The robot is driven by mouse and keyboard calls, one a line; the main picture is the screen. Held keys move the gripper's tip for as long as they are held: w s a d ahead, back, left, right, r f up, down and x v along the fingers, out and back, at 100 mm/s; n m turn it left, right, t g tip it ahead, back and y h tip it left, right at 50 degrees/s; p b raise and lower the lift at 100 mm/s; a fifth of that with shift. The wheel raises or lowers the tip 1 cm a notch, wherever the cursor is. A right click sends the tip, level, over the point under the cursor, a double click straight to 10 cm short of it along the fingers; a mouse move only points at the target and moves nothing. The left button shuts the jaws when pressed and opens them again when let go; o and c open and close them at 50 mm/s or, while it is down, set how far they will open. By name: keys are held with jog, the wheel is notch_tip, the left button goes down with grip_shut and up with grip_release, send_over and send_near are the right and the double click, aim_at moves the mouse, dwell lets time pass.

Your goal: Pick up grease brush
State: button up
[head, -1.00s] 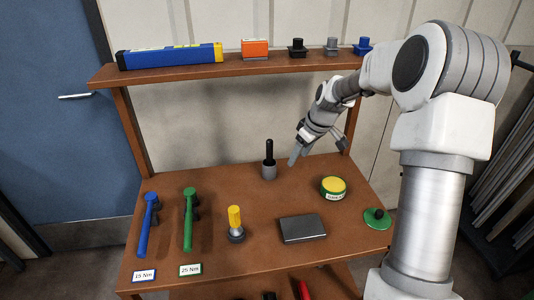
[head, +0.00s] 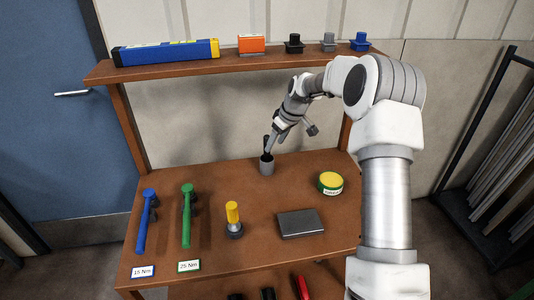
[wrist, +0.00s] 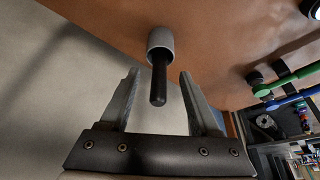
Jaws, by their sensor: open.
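A black upright handle, apparently the grease brush (head: 265,142), stands in a small grey cup (head: 267,168) at the back of the wooden bench. In the wrist view the black handle (wrist: 158,86) rises out of the grey cup (wrist: 160,40) toward the camera; any bristles are hidden in the cup. My gripper (wrist: 159,76) is open, with one finger to each side of the handle in the picture and visible gaps on both sides. In the head view my gripper (head: 269,149) is at the handle, just above the cup, and partly covers it.
The bench holds a yellow-topped tin (head: 331,183), a dark grey box (head: 300,223), a yellow-handled tool (head: 233,218), and green (head: 187,215) and blue (head: 147,220) wrenches. A shelf (head: 200,68) with several items runs above the back.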

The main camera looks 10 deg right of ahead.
aim_at(268, 137)
jog(key=w+a, duration=0.2)
jog(key=shift+w, duration=0.3)
jog(key=shift+x, duration=1.45)
jog(key=shift+s+d, duration=0.1)
jog(key=shift+d, duration=0.05)
grip_shut()
